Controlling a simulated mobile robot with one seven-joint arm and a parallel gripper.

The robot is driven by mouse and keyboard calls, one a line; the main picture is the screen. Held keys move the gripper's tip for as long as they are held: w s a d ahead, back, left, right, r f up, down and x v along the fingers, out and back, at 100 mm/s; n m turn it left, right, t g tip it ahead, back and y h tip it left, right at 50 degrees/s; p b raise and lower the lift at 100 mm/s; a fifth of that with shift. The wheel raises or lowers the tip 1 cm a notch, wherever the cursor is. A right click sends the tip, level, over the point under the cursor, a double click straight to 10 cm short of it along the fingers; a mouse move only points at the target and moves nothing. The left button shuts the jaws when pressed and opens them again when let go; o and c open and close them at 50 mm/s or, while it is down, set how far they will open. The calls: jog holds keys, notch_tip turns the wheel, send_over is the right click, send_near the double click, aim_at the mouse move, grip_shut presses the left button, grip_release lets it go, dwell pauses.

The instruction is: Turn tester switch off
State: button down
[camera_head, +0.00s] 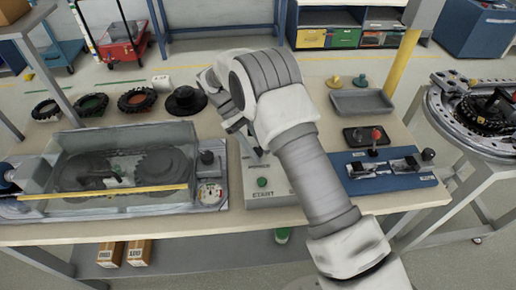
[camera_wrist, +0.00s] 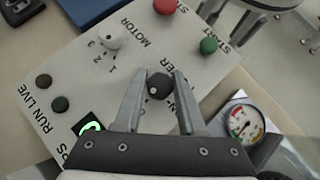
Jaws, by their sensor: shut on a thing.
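The grey control panel (camera_wrist: 90,65) fills much of the wrist view. A black rotary switch (camera_wrist: 158,87) with a pale dot sits on it, beside a label ending in "ER" that is partly hidden. My gripper (camera_wrist: 160,78) has its two fingers on either side of this switch and is shut on it.
Nearby on the panel are a white motor knob (camera_wrist: 112,38), a green start button (camera_wrist: 208,45), a red button (camera_wrist: 165,6) and a lit green display (camera_wrist: 90,128). A gauge (camera_wrist: 246,122) is close at right. A clear-covered gear unit (camera_head: 120,170) stands left of the panel.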

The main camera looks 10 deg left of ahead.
jog(key=shift+c, duration=2.4)
grip_release()
jog(key=shift+a, duration=0.1)
jog(key=v, duration=0.6)
jog(key=shift+w+a+r, duration=0.15)
jog(key=shift+w+r, duration=0.05)
jog(key=shift+r, duration=0.1)
jog(key=shift+w+a+r, duration=0.1)
jog(key=shift+a+r, duration=0.1)
jog(key=shift+r, duration=0.1)
